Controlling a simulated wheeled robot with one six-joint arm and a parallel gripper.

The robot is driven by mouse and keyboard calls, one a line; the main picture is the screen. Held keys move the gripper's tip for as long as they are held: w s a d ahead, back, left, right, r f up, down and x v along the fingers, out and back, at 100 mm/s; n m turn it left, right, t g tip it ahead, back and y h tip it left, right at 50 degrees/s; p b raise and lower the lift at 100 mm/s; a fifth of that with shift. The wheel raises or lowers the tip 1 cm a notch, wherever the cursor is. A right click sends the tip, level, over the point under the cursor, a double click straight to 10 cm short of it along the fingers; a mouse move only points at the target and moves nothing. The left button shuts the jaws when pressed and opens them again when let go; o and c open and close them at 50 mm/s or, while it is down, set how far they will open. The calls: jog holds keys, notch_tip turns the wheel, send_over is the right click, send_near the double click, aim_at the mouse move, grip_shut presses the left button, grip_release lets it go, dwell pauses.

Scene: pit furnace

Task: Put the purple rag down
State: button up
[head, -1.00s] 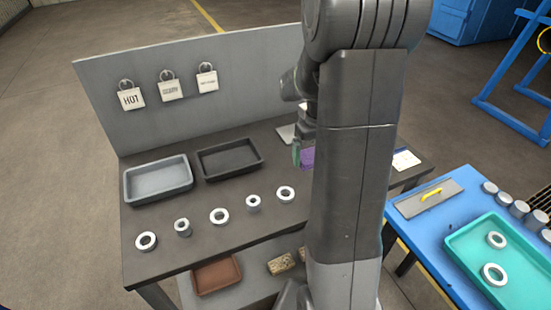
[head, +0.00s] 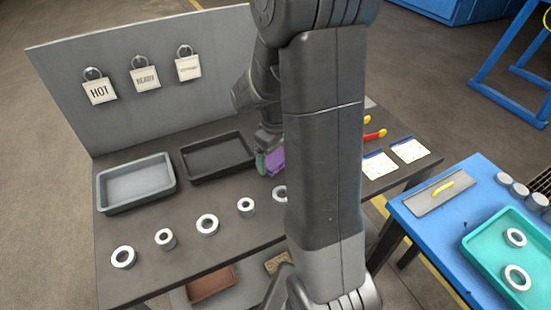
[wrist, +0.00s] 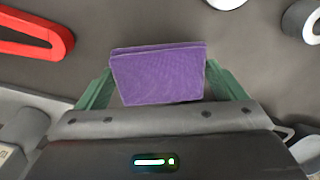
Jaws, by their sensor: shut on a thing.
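The purple rag (wrist: 158,76) is a folded block between the green fingers of my gripper (wrist: 163,88) in the wrist view. In the head view the rag (head: 277,160) shows partly beside my arm, with my gripper (head: 268,164) shut on it. It is over the dark workbench (head: 190,214), right of the black tray. Whether the rag touches the bench top I cannot tell.
A grey tray (head: 136,184) and a black tray (head: 217,156) stand at the back of the bench. Several metal rings, such as one (head: 207,225), line the front. A red-handled tool (head: 374,135) and cards (head: 378,165) lie to the right. A blue table (head: 425,222) stands beside it.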

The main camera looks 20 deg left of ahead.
aim_at(276, 158)
jog(key=shift+f, duration=0.7)
jog(key=shift+f, duration=0.25)
jog(key=o, duration=0.7)
jog(key=shift+r, duration=0.1)
jog(key=shift+r, duration=0.15)
notch_tip(276, 158, up, 12)
jog(key=shift+r+p, duration=0.1)
jog(key=shift+p, duration=0.25)
